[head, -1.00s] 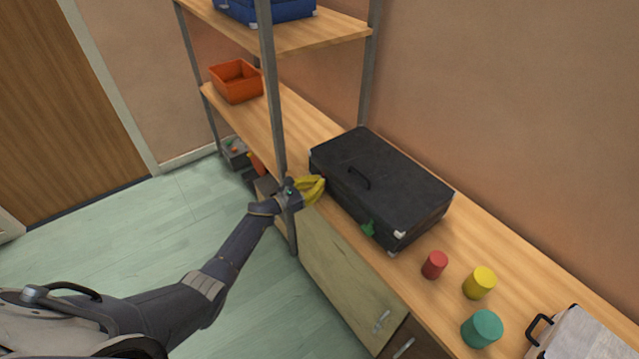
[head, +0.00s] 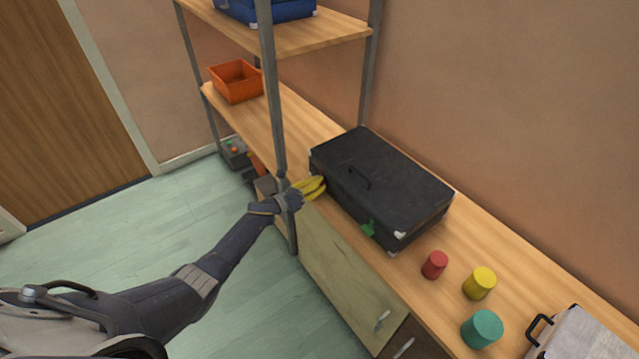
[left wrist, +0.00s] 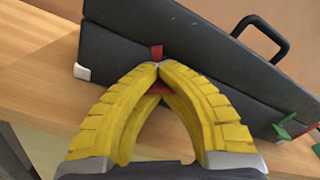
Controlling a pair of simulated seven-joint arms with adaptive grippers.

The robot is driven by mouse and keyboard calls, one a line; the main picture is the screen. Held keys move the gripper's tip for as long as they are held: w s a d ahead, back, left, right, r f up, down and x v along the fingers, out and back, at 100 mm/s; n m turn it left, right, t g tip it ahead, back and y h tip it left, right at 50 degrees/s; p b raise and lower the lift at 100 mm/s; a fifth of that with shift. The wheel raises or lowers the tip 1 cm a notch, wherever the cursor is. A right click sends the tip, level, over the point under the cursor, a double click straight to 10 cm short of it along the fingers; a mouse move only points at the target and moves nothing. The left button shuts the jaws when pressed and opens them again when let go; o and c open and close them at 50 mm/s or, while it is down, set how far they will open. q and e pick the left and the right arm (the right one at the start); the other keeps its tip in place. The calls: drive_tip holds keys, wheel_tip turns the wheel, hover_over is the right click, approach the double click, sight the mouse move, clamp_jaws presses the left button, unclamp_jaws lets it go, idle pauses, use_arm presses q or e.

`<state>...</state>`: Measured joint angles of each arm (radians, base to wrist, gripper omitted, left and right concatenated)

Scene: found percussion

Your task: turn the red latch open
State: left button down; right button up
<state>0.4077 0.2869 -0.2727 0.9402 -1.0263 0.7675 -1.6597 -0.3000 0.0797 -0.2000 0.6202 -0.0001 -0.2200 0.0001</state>
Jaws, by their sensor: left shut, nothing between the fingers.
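The black case (head: 385,180) lies on the wooden counter. Its red latch (left wrist: 156,52) shows in the left wrist view on the case's front side, just beyond my fingertips. A second bit of red (left wrist: 158,88) shows between the fingers, and the fingers partly hide it. My left gripper (head: 322,184), with yellow fingers, is at the left end of the case's front. In the left wrist view its fingertips (left wrist: 156,68) meet with nothing between them, close against the latch. I cannot tell whether they touch it. The red latch is hidden in the head view. My right gripper is not in view.
Red (head: 434,265), yellow (head: 479,283) and teal (head: 482,328) cylinders stand right of the case. A grey shelf post (head: 275,110) rises close to my left wrist.

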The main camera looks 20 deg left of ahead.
use_arm(q)
drive_tip(key=shift+w+r+n, duration=0.1)
drive_tip(key=shift+n, duration=0.2)
drive_tip(key=shift+a, duration=0.1)
drive_tip(key=c, duration=0.8)
unclamp_jaws()
drive_tip(key=shift+c, duration=0.2)
drive_tip(key=v, duration=1.2)
